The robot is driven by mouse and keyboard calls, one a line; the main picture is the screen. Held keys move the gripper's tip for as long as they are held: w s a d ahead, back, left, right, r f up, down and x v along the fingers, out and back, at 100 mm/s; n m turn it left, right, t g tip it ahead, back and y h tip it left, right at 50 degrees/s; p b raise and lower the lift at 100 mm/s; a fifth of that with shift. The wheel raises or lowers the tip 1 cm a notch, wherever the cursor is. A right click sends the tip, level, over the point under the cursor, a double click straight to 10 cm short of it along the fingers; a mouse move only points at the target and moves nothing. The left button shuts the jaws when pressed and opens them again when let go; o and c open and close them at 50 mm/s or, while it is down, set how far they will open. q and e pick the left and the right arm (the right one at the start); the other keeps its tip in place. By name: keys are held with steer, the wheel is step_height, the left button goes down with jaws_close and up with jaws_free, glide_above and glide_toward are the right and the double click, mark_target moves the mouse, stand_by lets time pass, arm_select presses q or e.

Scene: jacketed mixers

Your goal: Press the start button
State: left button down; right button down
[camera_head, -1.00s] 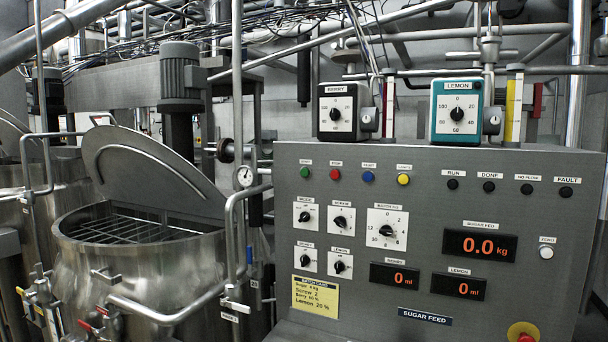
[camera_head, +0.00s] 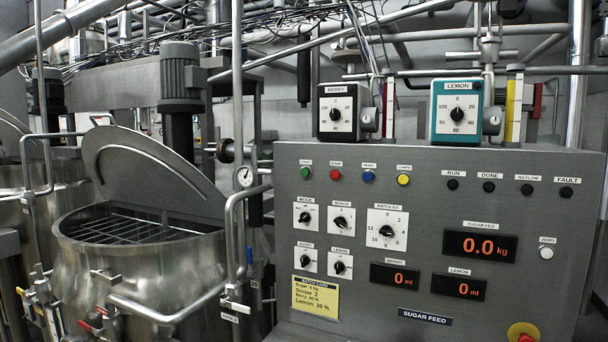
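The control panel (camera_head: 350,200) fills the right half of the head view. A green button (camera_head: 305,173) sits at its upper left, under a small label that looks like START. To its right are a red button (camera_head: 336,174), a blue button (camera_head: 368,177) and a yellow button (camera_head: 403,180). Neither of my grippers is in view. Nothing covers the green button.
Below the buttons are several black knobs, such as the batch knob (camera_head: 387,231). A red-and-yellow stop button (camera_head: 522,333) is at the lower right. An open steel mixer (camera_head: 150,270) and its bent pipe rail (camera_head: 232,215) stand left of the panel.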

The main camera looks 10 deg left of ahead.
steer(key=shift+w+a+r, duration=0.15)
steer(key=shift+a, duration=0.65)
